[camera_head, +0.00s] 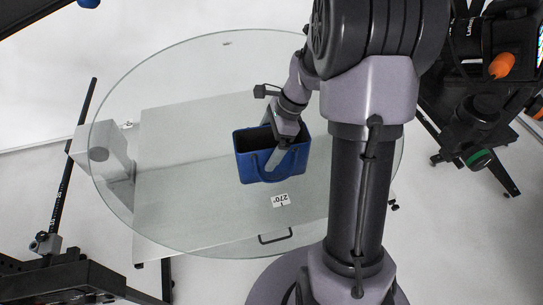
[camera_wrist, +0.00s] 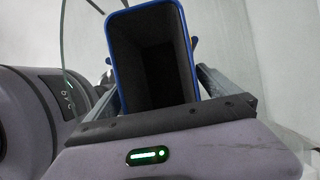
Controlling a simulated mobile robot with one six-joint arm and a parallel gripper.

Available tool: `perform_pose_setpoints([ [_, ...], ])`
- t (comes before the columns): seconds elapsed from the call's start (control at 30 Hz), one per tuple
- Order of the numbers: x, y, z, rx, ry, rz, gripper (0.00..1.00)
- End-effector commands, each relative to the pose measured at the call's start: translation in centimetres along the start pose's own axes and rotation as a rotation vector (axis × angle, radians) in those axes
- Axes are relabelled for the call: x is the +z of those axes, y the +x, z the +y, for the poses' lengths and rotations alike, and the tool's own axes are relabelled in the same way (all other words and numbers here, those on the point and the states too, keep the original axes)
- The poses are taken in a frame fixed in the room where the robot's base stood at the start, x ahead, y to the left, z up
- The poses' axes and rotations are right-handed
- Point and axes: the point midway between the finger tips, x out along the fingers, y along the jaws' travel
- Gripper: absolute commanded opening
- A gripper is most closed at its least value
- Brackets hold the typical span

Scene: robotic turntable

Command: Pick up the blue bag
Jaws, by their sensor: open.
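The blue bag (camera_head: 251,166) stands upright on the glass turntable (camera_head: 185,200), with its open top up and a blue handle on its near side. In the head view my gripper (camera_head: 279,157) reaches down over the bag's right part, with a finger in front of its near side. In the wrist view the bag's dark inside and blue rim (camera_wrist: 160,62) fill the space between the two fingers of my gripper (camera_wrist: 152,75). The fingers are apart, one on each side of the bag. I cannot tell whether either touches it. The handle is mostly hidden in the wrist view.
A pale box-like unit (camera_head: 103,153) is at the turntable's left. Black stands with equipment (camera_head: 478,110) are on the right, and a black frame (camera_head: 60,280) is at lower left. The glass around the bag is clear.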

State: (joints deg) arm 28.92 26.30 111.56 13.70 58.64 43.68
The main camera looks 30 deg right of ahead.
Motion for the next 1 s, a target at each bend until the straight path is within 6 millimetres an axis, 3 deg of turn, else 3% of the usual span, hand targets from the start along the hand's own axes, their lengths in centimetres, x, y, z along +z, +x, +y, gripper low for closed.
perform_pose_setpoints([
  [0.23, 0.0, 0.0, 0.0, 0.0, 0.0, 0.0, 0.98],
  [0.7, 0.0, 0.0, 0.0, 0.0, 0.0, 0.0, 0.06],
  [0.9, 0.0, -0.1, 0.0, -0.001, 0.0, 0.0, 0.04],
  [1.0, 0.6, -1.4, -0.1, -0.003, -0.002, 0.001, 0.04],
])
